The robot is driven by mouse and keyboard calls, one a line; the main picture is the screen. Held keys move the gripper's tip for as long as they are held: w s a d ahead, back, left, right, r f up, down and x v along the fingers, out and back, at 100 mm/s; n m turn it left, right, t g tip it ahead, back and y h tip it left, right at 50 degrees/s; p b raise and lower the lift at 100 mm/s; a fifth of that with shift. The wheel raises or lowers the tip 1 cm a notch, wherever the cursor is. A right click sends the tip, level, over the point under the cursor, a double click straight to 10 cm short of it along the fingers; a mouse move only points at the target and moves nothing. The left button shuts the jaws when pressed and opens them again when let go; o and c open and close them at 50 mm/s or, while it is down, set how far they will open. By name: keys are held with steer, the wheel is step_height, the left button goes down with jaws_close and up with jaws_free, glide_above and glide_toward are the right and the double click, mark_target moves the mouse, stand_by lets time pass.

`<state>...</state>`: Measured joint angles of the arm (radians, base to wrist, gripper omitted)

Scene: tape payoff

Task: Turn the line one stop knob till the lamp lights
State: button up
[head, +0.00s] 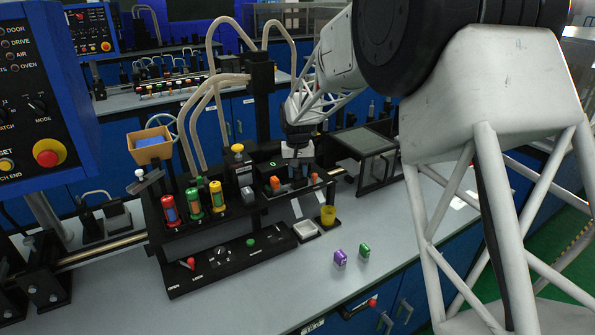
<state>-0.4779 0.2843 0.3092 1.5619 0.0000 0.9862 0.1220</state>
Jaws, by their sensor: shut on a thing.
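A black control panel (228,262) lies along the front of the black fixture on the bench. A red-topped knob (190,263) stands at its left end, and a small green knob (250,242) sits farther right. Their labels are too small to read, so I cannot tell which is the line one stop knob. I cannot pick out its lamp or say whether it is lit. My gripper (297,163) points down over the fixture's back right part, behind the panel. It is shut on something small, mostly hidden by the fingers. Orange pieces (275,183) stand beside it.
Red, green and yellow canisters (194,201) stand upright left of my gripper. A glass-topped box (363,142) stands behind.

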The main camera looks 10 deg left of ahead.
mark_target(298, 171)
stand_by(0.3)
steer(key=o, duration=0.9)
steer(key=shift+r, duration=0.1)
steer(key=shift+r, duration=3.8)
